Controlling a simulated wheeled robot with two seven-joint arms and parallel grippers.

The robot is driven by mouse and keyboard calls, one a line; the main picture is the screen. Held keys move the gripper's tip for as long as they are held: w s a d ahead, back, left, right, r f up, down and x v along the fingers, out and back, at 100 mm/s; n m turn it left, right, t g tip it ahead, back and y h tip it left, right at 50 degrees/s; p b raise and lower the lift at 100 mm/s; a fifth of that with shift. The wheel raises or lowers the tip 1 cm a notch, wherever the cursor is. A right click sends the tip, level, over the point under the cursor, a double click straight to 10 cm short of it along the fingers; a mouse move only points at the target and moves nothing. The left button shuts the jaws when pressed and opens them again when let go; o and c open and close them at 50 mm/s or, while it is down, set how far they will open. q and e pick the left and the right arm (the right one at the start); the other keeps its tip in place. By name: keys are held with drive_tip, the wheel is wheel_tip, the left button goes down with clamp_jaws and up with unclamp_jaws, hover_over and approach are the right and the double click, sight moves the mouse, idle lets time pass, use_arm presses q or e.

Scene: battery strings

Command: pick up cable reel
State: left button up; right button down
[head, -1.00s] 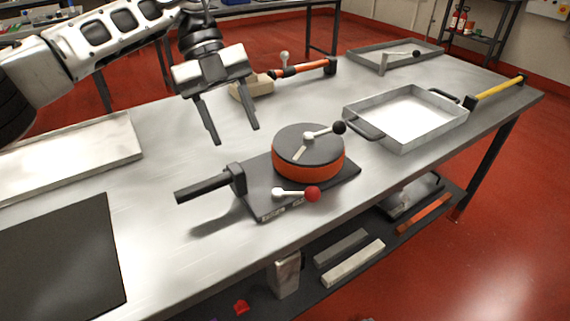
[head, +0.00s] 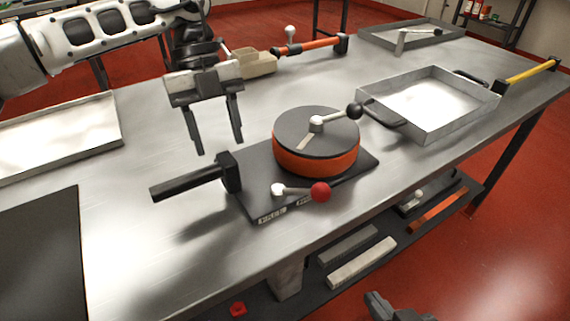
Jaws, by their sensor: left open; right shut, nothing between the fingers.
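The cable reel (head: 316,163) is a round drum with an orange side and dark grey top. A crank with a black knob lies across its top. It sits on a dark base plate (head: 268,208) with labels on its front edge, a lever with a red knob (head: 320,192) and a black bar handle (head: 190,184) pointing left. My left gripper (head: 218,148) is open and empty, fingers pointing down, above the table left of the reel and behind the bar handle. My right gripper (head: 395,308) shows only partly at the bottom edge, shut and empty, apart from the reel.
A metal tray with dark handles (head: 398,120) stands right of the reel. A beige box (head: 256,62) and an orange-handled tool (head: 308,46) lie behind. A flat tray (head: 60,160) and dark mat (head: 40,250) are at left. A lower shelf (head: 395,258) holds bars.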

sight(225, 161)
use_arm(q)
drive_tip(key=shift+x, duration=2.7)
drive_tip(key=shift+a, duration=0.15)
clamp_jaws()
drive_tip(key=shift+r, duration=0.1)
